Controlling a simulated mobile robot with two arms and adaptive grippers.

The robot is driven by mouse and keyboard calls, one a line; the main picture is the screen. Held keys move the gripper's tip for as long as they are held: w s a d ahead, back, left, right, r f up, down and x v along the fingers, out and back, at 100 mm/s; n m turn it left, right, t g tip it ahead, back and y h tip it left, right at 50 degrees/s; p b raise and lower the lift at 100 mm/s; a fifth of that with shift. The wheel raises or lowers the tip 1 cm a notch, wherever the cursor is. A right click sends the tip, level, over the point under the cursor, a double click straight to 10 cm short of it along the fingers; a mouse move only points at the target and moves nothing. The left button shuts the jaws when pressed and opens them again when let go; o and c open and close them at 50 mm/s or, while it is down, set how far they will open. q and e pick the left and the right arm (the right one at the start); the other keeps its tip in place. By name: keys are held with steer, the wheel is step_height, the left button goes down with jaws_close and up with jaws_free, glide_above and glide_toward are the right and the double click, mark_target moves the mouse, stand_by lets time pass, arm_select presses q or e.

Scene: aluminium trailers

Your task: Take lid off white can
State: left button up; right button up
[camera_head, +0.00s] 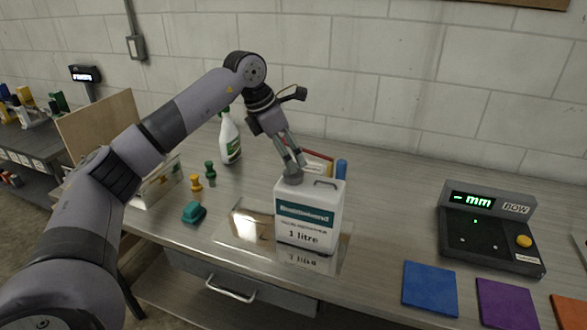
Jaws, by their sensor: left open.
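The white can (309,228) with a teal label reading "1 litre" stands upright on a shiny plate (236,238) on the metal bench. A grey lid (291,180) sits on the left part of its top, and a handle shows at the top right. My left gripper (293,170) points down at the lid from above, its fingers apart on or just above it. I cannot tell whether the fingertips touch the lid. My right gripper is not in view.
A spray bottle (230,138) and small green and yellow pieces (196,182) stand left of the can. A teal object (194,212) lies nearby. A black device with a green display (488,232) and coloured squares (430,288) are at the right. The bench between can and device is clear.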

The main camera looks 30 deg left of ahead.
mark_target(297, 176)
arm_select(q)
steer(key=p+x, duration=0.1)
steer(key=x, duration=0.3)
steer(key=shift+c, duration=0.4)
steer(key=c, duration=0.9)
steer(key=shift+r, duration=0.1)
